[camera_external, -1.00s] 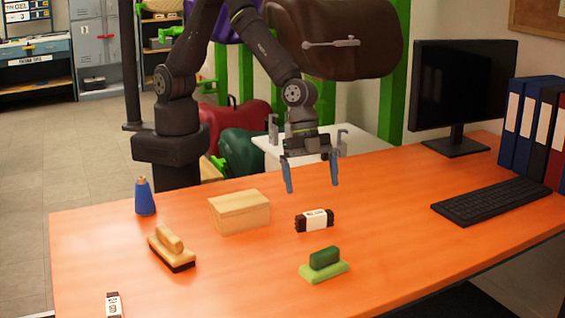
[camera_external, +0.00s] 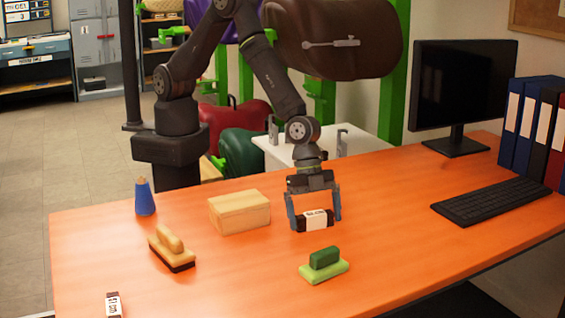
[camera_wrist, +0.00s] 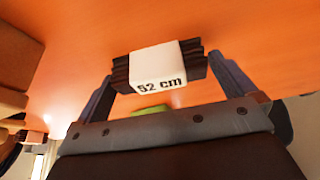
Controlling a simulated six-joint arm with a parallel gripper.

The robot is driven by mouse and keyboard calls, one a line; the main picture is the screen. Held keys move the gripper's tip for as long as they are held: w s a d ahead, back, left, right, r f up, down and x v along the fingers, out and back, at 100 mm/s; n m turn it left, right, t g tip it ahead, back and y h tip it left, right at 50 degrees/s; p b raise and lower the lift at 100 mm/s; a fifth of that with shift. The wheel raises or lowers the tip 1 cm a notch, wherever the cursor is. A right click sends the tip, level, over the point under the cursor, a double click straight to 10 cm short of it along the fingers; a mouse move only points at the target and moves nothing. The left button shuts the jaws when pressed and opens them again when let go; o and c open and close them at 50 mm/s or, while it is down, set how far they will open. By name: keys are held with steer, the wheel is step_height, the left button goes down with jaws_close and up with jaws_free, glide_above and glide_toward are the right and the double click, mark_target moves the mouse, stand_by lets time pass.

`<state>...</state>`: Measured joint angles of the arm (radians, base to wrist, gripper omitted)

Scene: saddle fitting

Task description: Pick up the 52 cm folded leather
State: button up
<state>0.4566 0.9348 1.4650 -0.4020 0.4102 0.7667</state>
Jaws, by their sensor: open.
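The folded leather (camera_external: 315,220) is a small dark brown bundle with a white band, lying on the orange table. In the wrist view its band reads "52 cm" (camera_wrist: 158,66). My gripper (camera_external: 314,221) is lowered over it, with one finger beside each end of the bundle. In the wrist view my gripper (camera_wrist: 170,85) is open, and the leather lies between the fingertips. Whether the fingers touch its ends I cannot tell. A second banded dark bundle (camera_external: 113,304) lies at the table's front left, partly cut off by the frame.
A green brush (camera_external: 324,265) lies just in front of the leather. A wooden box (camera_external: 239,212) stands to its left, with a wooden brush (camera_external: 171,249) and blue cone (camera_external: 145,198) farther left. A keyboard (camera_external: 492,201) and monitor (camera_external: 462,95) are at right.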

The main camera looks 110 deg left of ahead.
steer(key=shift+c, duration=0.2)
steer(key=c, duration=0.7)
steer(key=shift+c, duration=0.3)
steer(key=shift+r, duration=0.2)
